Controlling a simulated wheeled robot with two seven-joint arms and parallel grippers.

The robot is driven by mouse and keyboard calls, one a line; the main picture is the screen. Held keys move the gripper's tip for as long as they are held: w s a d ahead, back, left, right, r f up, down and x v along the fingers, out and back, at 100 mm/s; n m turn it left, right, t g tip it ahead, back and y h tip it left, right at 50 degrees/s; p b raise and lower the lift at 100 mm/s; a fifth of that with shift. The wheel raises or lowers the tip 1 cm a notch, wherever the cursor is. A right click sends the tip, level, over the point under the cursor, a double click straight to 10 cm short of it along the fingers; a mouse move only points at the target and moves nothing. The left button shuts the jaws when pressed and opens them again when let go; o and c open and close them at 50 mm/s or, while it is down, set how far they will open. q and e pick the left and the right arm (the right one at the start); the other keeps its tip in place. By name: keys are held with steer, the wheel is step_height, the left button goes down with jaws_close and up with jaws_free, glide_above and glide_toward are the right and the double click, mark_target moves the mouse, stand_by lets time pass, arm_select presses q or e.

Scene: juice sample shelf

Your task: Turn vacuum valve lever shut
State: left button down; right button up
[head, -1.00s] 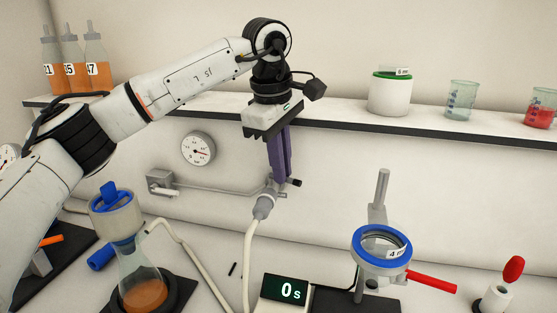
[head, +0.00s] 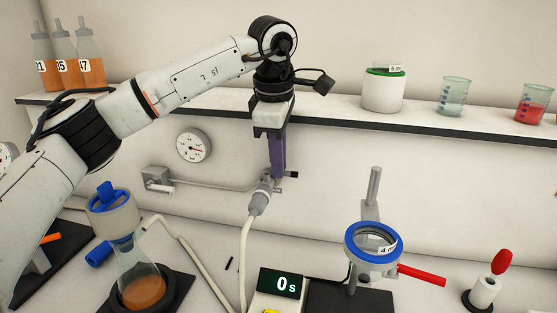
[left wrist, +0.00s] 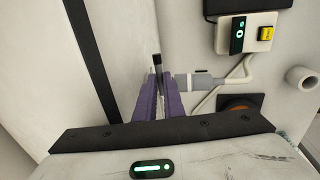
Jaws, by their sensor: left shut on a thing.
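The vacuum valve (head: 266,186) is a small grey fitting at the end of a thin wall pipe, with a thick pale hose below it. Its short lever (head: 292,175) has a black tip and sticks out to the right in the head view. My left gripper (head: 276,174) points down at the valve, its purple fingers closed around the lever. In the left wrist view the black lever tip (left wrist: 157,65) shows between the fingertips (left wrist: 157,84), and the grey valve and hose end (left wrist: 197,81) lie just right of them. The fingers hide part of the lever. My right gripper is out of view.
A pressure gauge (head: 194,146) is on the wall left of the valve. A filter flask (head: 140,270) stands at front left, a timer (head: 280,285) at front centre, and a stand with a blue ring (head: 373,240) at right. The shelf edge (head: 340,121) runs behind the gripper.

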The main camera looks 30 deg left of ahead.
arm_select(q)
steer(key=c, duration=1.8)
jaws_free()
steer(key=shift+c, duration=0.2)
step_height(320, 180, up, 10)
steer(key=s, duration=0.2)
steer(key=shift+d, duration=0.25)
